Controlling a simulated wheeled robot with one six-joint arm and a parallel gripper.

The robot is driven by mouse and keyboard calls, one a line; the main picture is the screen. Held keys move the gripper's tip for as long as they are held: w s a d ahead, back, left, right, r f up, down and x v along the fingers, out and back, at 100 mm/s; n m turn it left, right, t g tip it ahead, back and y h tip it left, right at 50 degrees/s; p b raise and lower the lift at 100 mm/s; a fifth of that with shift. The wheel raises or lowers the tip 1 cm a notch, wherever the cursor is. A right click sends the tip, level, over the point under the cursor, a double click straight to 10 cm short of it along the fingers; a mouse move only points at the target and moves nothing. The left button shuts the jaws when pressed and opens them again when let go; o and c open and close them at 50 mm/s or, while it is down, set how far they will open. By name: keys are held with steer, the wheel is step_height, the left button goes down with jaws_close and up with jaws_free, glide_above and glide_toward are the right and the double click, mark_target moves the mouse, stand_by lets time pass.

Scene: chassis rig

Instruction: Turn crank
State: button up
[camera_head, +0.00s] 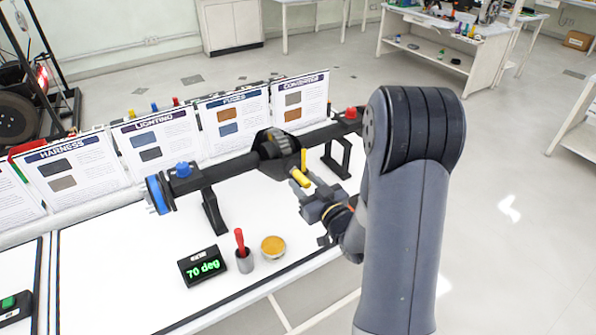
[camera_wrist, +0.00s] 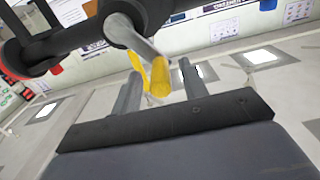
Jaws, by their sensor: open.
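The crank is on a dark horizontal shaft (camera_head: 235,167) held up by stands on the white bench. Its yellow handle (camera_head: 300,178) points toward my gripper (camera_head: 312,196). In the wrist view the round end of the yellow handle (camera_wrist: 160,77) shows between my two fingers, with a grey crank arm (camera_wrist: 138,42) behind it. My gripper is open, with a finger to each side of the handle and gaps visible. I cannot tell how deep the handle lies between the fingers. A dark display (camera_head: 202,266) on the bench reads "70 deg" in green.
A grey cup with a red-handled tool (camera_head: 241,248) and a round tin with an orange top (camera_head: 273,247) stand in front of the shaft. Labelled panels (camera_head: 157,141) line the back of the bench. A thin yellow piece (camera_head: 303,160) stands beside the crank. Floor to the right is open.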

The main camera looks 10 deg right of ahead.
mark_target(298, 176)
steer(key=shift+p+x, duration=0.3)
steer(key=shift+x, duration=1.5)
jaws_close()
